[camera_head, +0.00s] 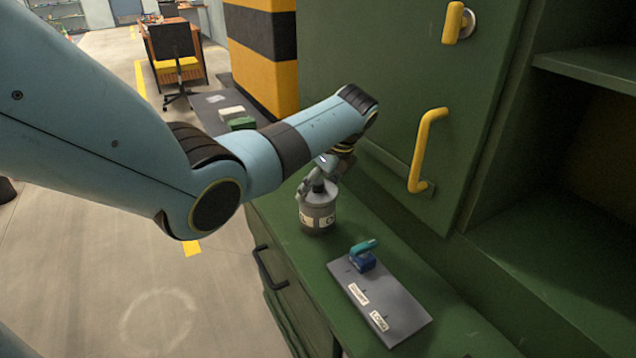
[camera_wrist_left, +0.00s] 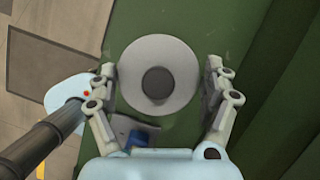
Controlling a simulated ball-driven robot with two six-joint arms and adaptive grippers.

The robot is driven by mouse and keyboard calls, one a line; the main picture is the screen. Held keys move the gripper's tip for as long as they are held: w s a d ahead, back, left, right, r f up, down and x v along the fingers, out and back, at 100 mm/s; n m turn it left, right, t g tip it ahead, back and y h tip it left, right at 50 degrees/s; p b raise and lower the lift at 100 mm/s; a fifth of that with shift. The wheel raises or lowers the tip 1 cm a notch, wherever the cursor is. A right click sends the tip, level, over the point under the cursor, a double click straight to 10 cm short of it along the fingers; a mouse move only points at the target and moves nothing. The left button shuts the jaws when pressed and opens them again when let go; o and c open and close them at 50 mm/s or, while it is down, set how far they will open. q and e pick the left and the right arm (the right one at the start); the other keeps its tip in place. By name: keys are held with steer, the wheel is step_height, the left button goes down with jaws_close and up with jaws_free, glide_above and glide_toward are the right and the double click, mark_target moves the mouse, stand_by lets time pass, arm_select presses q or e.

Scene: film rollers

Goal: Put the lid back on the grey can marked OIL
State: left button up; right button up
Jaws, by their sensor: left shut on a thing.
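The grey can (camera_head: 318,217) stands upright on the green bench top, with a pale label partly readable on its side. My left gripper (camera_head: 322,178) reaches down over the can's top. In the left wrist view the lid (camera_wrist_left: 132,76) is a pale grey disc with a dark round centre. The fingers of my left gripper (camera_wrist_left: 160,78) are closed on opposite sides of the disc's rim. The disc hides the can below it in that view. In the head view the gripper covers part of the can's top, so I cannot tell whether lid and can touch. My right gripper is out of view.
A grey board (camera_head: 391,306) with two white labels lies on the bench (camera_head: 445,327), with a blue and teal item (camera_head: 363,255) at its far end. A green cabinet door (camera_head: 375,75) with a yellow handle (camera_head: 422,150) rises behind. Open shelves are at the right.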

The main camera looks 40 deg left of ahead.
arm_select(q)
steer(key=shift+p, duration=0.4)
steer(key=shift+f, duration=0.15)
stand_by(1.2)
steer(key=shift+p, duration=0.55)
steer(key=o, duration=1)
